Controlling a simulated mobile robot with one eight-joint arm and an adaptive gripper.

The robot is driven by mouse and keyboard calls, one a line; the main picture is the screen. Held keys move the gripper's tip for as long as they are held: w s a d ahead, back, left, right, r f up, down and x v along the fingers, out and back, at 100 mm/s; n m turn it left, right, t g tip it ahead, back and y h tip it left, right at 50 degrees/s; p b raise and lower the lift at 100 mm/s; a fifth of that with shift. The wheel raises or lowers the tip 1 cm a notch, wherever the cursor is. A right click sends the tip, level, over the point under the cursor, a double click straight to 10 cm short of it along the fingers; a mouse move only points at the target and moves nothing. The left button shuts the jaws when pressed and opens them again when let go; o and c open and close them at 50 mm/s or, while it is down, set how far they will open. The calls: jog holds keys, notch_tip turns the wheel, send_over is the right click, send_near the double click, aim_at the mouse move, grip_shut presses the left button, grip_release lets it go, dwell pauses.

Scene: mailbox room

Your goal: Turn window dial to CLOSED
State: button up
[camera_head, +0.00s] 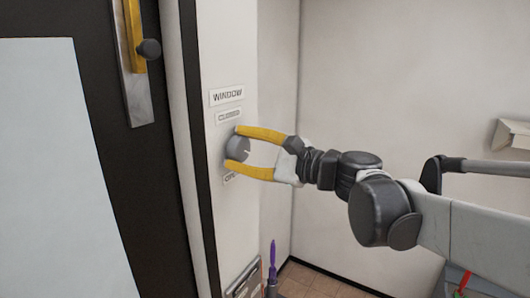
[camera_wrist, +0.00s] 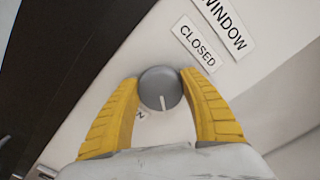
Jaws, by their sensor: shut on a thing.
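The grey round window dial (camera_head: 238,150) is on the white wall, under the WINDOW label (camera_head: 227,97) and the CLOSED label (camera_head: 229,116). A lower label (camera_head: 230,178) is partly hidden; its first letters look like OPEN. My gripper (camera_head: 236,149) reaches in from the right, its yellow fingers shut on the dial from above and below. In the wrist view the dial (camera_wrist: 160,86) sits between the fingertips. Its white pointer line (camera_wrist: 163,103) points down in that view, away from the CLOSED label (camera_wrist: 195,43). In the head view the line points right.
A dark door (camera_head: 110,160) with a metal handle plate (camera_head: 135,60) stands at the left. A purple pen-like thing (camera_head: 272,256) stands upright below the dial. A pale box-like thing (camera_head: 512,135) is on the right wall. Bare wall surrounds the dial's right side.

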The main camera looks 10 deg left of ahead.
jog(key=n+b, duration=0.2)
jog(key=n, duration=0.5)
jog(key=shift+f, duration=0.15)
jog(key=n, duration=0.4)
jog(key=shift+f+b, duration=0.1)
jog(key=shift+b, duration=0.25)
jog(key=n, duration=0.4)
jog(key=shift+n+b, duration=0.3)
jog(key=shift+b, duration=0.05)
jog(key=n, duration=0.4)
jog(key=shift+w+f+b, duration=0.15)
jog(key=shift+b, duration=0.15)
jog(key=n, duration=0.5)
jog(key=shift+w+d, duration=0.1)
jog(key=o, duration=1.2)
